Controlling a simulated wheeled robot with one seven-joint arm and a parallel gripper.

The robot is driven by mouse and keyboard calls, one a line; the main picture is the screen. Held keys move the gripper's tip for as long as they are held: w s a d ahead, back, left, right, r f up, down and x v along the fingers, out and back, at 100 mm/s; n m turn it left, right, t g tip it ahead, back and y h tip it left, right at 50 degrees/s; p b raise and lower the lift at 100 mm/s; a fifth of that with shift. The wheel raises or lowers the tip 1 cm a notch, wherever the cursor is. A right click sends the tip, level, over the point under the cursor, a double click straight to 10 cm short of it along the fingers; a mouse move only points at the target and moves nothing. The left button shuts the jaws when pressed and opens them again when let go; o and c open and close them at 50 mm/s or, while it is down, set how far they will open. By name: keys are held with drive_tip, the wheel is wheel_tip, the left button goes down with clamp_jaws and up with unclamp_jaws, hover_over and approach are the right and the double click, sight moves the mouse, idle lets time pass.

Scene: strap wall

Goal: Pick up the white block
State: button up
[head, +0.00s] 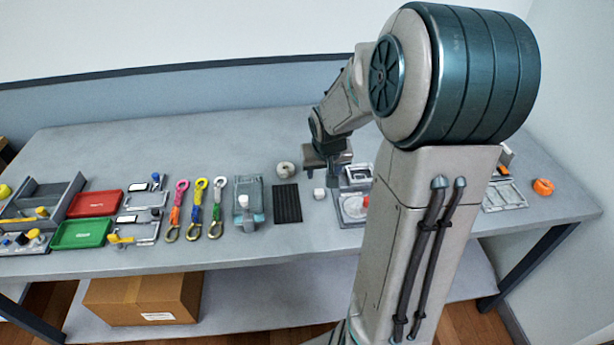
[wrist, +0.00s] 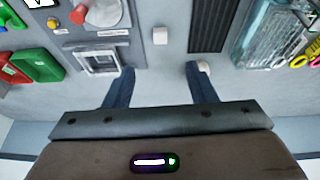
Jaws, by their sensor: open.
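The white block (head: 319,193) is small and sits on the grey table, just left of a grey panel in the head view. In the wrist view the white block (wrist: 160,35) stands alone on bare table, ahead of the fingertips and roughly midway between their lines. My gripper (head: 333,178) is above the table near the block in the head view. In the wrist view my gripper (wrist: 157,68) has its two dark blue fingers spread wide, with nothing between them. The block is apart from both fingers.
A black ribbed mat (wrist: 212,24) lies beside the block. A grey panel (wrist: 101,62) with a red knob (wrist: 79,14) is on the other side. A white roll (head: 285,169) stands behind the mat; the right finger partly hides it in the wrist view. Coloured straps (head: 200,205) lie farther left.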

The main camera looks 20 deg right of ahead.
drive_tip(key=w+d+f, duration=0.1)
drive_tip(key=b, duration=0.2)
hover_over(319, 192)
drive_tip(key=s, duration=0.2)
wheel_tip(319, 192, down, 8)
drive_tip(key=x, duration=0.4)
drive_tip(key=shift+a+f, duration=0.35)
drive_tip(key=shift+d+f, duration=0.1)
drive_tip(key=shift+f, duration=0.2)
drive_tip(key=c, duration=1.1)
